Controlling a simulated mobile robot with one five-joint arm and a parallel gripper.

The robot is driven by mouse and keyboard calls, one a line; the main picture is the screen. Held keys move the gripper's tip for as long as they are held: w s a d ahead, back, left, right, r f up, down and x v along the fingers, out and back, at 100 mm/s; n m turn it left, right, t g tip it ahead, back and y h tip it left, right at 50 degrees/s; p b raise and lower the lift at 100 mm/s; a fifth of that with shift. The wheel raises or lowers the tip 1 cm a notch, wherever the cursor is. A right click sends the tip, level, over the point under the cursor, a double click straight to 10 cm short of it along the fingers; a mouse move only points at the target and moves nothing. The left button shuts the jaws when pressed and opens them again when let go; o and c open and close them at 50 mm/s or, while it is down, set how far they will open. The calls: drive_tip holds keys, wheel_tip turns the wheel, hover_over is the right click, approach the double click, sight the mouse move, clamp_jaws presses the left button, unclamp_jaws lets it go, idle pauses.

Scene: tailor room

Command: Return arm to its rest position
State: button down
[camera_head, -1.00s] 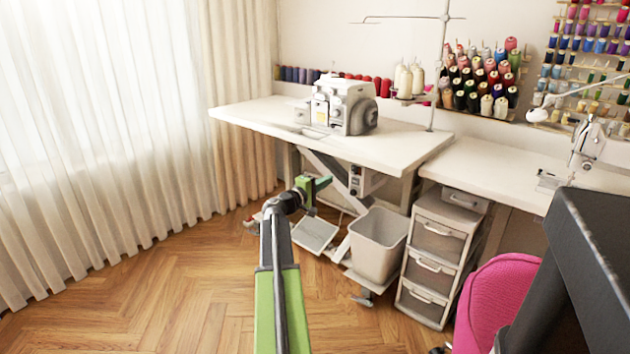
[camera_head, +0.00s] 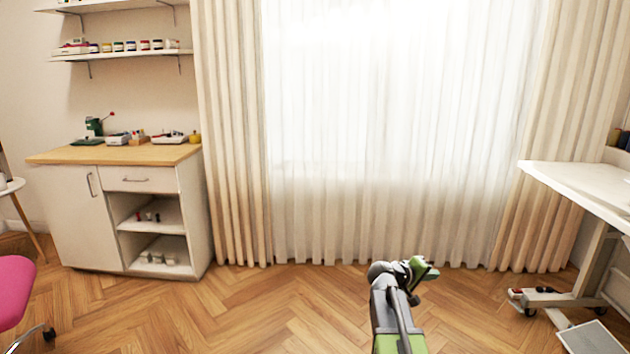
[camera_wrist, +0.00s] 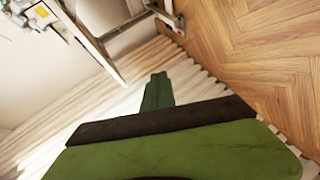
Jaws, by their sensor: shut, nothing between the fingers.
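My arm reaches forward from the bottom of the head view over the wooden floor. My gripper (camera_head: 425,270) is at its far end, green and dark grey, in front of the curtains and touching nothing that I can see. In the wrist view my gripper (camera_wrist: 158,92) shows as a narrow green shape beyond a dark band, with its fingers together. It is shut and empty.
A white work table (camera_head: 580,188) stands at the right, with a wheeled base and a floor pedal (camera_head: 590,338) below it. A cabinet with a wooden top (camera_head: 120,155) stands at the left. A pink chair (camera_head: 14,290) is at the left edge. The middle floor (camera_head: 290,305) is clear.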

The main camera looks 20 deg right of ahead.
drive_tip(key=s+a+f+y, duration=0.1)
drive_tip(key=a+f+y, duration=0.3)
drive_tip(key=a, duration=0.9)
drive_tip(key=s+a+f+y, duration=0.25)
drive_tip(key=a+f, duration=0.45)
drive_tip(key=a, duration=0.7)
drive_tip(key=s+a+f+g+y, duration=0.4)
drive_tip(key=s+a+y, duration=0.4)
drive_tip(key=a, duration=0.5)
wheel_tip(320, 180, up, 38)
drive_tip(key=s+h+p, duration=0.1)
drive_tip(key=p, duration=3.6)
drive_tip(key=shift+s+a+f, duration=0.2)
drive_tip(key=shift+a, duration=0.05)
drive_tip(key=shift+h, duration=0.25)
